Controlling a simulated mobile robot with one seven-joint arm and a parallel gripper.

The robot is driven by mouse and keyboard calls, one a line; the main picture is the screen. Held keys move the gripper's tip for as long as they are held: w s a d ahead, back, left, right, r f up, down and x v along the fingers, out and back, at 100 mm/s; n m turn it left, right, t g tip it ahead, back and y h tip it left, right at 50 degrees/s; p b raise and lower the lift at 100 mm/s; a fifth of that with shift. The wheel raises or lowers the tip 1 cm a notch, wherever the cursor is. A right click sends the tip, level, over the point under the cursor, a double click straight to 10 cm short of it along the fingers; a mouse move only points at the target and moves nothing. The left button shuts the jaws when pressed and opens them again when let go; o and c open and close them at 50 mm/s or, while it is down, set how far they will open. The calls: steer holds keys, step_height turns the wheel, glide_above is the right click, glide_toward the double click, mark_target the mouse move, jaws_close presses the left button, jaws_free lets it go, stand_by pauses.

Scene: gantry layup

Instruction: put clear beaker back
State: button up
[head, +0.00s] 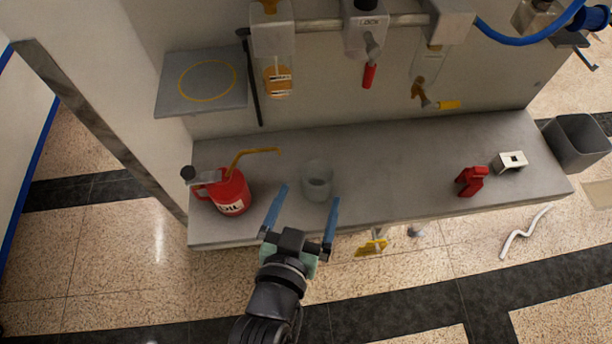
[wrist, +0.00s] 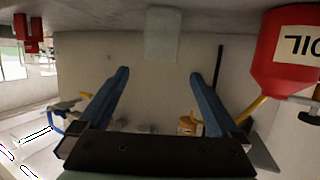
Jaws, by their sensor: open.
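The clear beaker (head: 317,180) stands upright on the grey bench (head: 390,165), to the right of the red oil can. It also shows at the top of the wrist view (wrist: 163,33), which is upside down. My gripper (head: 310,194) is open, its two blue fingers pointing toward the beaker, one on each side of it in the head picture. In the wrist view the space between my fingertips (wrist: 160,73) is empty, and the beaker lies beyond them. A grey side shelf (head: 170,97) with a yellow ring on it is bare, at the upper left.
The red oil can (head: 229,192) with a yellow spout stands left of the beaker. Dispensers (head: 277,80) hang above the bench's back. A red object (head: 470,181) and a white box (head: 509,162) sit at the right end. The bench between is clear.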

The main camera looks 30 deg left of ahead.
steer(key=shift+s+d+r, duration=0.1)
steer(key=shift+s+r, duration=0.1)
steer(key=shift+s, duration=0.25)
steer(key=w+d+r+m+t+h, duration=0.15)
steer(key=w+r, duration=0.25)
steer(key=r, duration=0.5)
steer(key=w+d+r+t, duration=0.2)
steer(key=w+r+t, duration=0.15)
steer(key=r, duration=0.55)
steer(key=w+d+r+t, duration=0.2)
steer(key=w+r, duration=0.2)
steer(key=r, duration=0.5)
steer(key=s+d+r+t, duration=0.2)
steer(key=r, duration=0.7)
steer(key=s+d+r+t+h, duration=0.1)
steer(key=s+d+r+t, duration=0.1)
steer(key=r, duration=0.7)
steer(key=s+d+r+t, duration=0.2)
steer(key=s+r, duration=0.1)
steer(key=r, duration=0.6)
steer(key=shift+s+r+m, duration=0.15)
steer(key=shift+s+m, duration=0.15)
steer(key=shift+m, duration=0.15)
steer(key=shift+h, duration=0.25)
